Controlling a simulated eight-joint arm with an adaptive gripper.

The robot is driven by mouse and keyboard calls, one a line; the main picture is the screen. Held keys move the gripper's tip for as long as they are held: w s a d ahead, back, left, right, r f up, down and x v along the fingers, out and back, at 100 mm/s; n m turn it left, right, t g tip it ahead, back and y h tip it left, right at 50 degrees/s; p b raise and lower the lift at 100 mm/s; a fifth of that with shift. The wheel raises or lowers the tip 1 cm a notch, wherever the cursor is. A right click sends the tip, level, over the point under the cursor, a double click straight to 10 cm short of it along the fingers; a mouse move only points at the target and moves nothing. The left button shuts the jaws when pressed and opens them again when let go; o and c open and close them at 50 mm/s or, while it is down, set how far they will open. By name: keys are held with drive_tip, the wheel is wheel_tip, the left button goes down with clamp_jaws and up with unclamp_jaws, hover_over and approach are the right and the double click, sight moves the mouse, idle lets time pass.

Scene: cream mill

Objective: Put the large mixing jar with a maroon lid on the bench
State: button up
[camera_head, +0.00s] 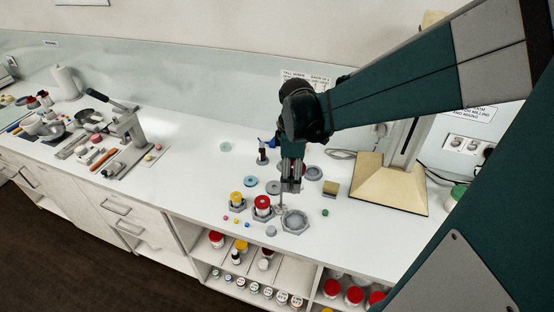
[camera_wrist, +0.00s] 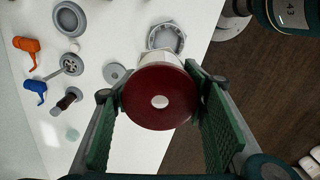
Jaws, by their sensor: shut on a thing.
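The large mixing jar (camera_wrist: 161,96) has a round maroon lid with a pale dot at its centre. In the wrist view the lid fills the space between my gripper's two green ribbed fingers, and a bit of white body shows beyond it. My gripper (camera_wrist: 160,104) is shut on the jar. In the head view my gripper (camera_head: 291,184) points down over the white bench (camera_head: 190,128), and the jar is mostly hidden there. I cannot tell whether the jar's base touches the bench.
A grey hexagonal holder (camera_head: 295,221) is close in front of my gripper. Red-lidded (camera_head: 262,206) and yellow-lidded (camera_head: 237,201) jars stand to its left. A beige stand (camera_head: 390,185) is to the right. A shelf below holds several jars. Clear bench lies left of centre.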

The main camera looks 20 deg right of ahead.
drive_tip(key=s, duration=0.1)
drive_tip(key=s+n, duration=0.1)
drive_tip(key=shift+s+d+p, duration=0.3)
drive_tip(key=shift+p, duration=0.05)
wheel_tip(320, 180, down, 11)
idle(0.5)
drive_tip(key=shift+f, duration=0.15)
drive_tip(key=shift+f+b, duration=2.05)
drive_tip(key=shift+f, duration=1.25)
drive_tip(key=shift+f, duration=0.25)
drive_tip(key=o, duration=1.1)
drive_tip(key=shift+r, duration=0.2)
drive_tip(key=shift+r, duration=5.8)
